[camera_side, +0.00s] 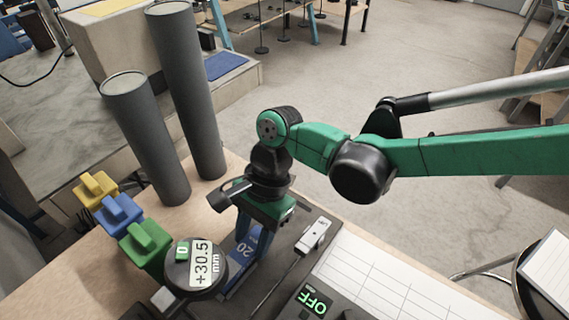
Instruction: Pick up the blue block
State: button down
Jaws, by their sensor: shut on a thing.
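My gripper (252,238) points down near the middle of the bench. It is shut on a blue piece marked "20" (247,252), which shows between and below the fingers. A blue strip lies just under it, and I cannot tell whether the piece touches it. A blue block with a raised knob (121,215) sits at the left, between a yellow block (96,189) and a green block (145,243). My gripper is to the right of that row, apart from it.
A round gauge reading "+30.5 mm" (203,270) stands just left of my gripper. Two tall grey cylinders (150,140) (187,90) stand behind. A panel showing "OFF" (313,302), a small white-topped device (314,235) and a gridded white sheet (400,285) lie to the right.

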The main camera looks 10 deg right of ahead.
jog(key=shift+r, duration=0.4)
jog(key=w+d, duration=0.1)
jog(key=w+d+r, duration=0.1)
jog(key=w+d, duration=0.1)
jog(key=shift+r, duration=0.2)
notch_tip(320, 180, up, 13)
jog(key=s+a, duration=0.1)
jog(key=shift+a+f, duration=0.15)
jog(key=shift+s, duration=0.1)
jog(key=shift+w+d, duration=0.8)
jog(key=shift+d, duration=0.05)
jog(key=shift+r, duration=2)
